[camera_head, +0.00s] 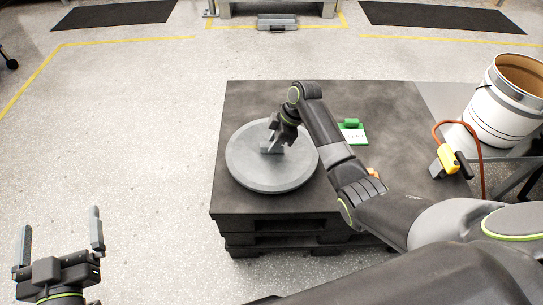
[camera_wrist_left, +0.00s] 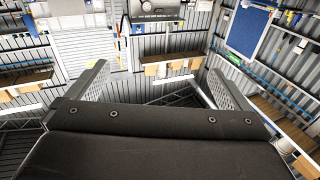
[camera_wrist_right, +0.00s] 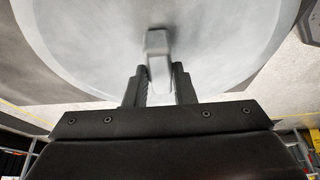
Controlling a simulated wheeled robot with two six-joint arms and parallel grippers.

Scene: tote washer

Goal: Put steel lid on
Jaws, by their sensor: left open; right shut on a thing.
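The steel lid (camera_head: 250,168) is a round grey disc with a handle in its middle, over the dark pallet top. I cannot tell whether it rests on the pallet or is just above it. My right gripper (camera_head: 278,143) is shut on the lid's handle. The right wrist view shows the handle (camera_wrist_right: 158,50) between the fingers and the lid (camera_wrist_right: 90,45) around it. An open white drum (camera_head: 495,112) with a brown inside stands at the right, bare of any lid. My left gripper (camera_head: 60,225) is open and empty, at the lower left, apart from the pallet.
The dark pallet (camera_head: 245,100) is mostly clear around the lid. A green object (camera_head: 351,123) on a white card lies behind my right arm. A yellow-black tool (camera_head: 450,159) on a red hose is in front of the drum. Open floor (camera_head: 120,130) lies left.

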